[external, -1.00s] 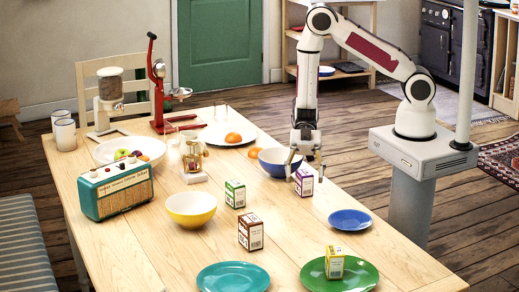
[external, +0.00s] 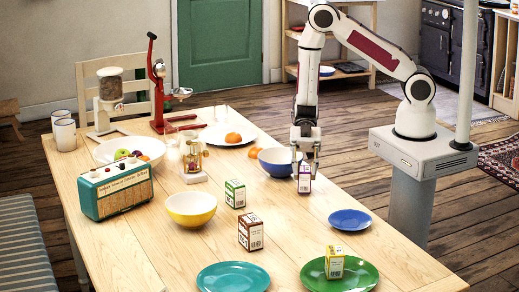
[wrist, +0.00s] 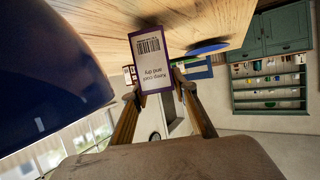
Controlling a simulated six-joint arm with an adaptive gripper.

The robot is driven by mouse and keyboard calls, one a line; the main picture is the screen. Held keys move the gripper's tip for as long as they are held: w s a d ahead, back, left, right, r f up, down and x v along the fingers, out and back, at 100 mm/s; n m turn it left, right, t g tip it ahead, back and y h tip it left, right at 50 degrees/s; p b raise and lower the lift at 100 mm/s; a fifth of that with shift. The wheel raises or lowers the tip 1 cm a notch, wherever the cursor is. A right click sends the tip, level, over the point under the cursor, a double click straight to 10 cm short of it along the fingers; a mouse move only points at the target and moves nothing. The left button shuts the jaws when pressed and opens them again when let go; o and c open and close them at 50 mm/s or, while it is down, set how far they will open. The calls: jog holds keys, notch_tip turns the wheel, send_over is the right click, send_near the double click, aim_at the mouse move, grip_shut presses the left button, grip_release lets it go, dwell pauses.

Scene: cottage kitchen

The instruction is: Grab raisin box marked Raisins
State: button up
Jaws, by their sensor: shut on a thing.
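My gripper (external: 305,170) points down and is shut on a small purple-and-white box (external: 304,184) near the right edge of the wooden table. In the wrist view, the box (wrist: 163,56) sits between the two fingertips of my gripper (wrist: 155,86). The face shown there has a barcode and upside-down text like "Keep cool and dry"; the word "Raisins" cannot be read in either view. Whether the box touches the table or is just above it, I cannot tell.
A dark blue bowl (external: 274,162) is close on the left of the gripper, large in the wrist view (wrist: 45,70). A blue plate (external: 350,220) is in front. Green (external: 235,194), brown (external: 250,232) and yellow (external: 334,262) boxes stand farther off. Bare table lies between.

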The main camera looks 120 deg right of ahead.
aim_at(305, 170)
jog(key=shift+r, duration=4.5)
jog(key=shift+a, duration=0.1)
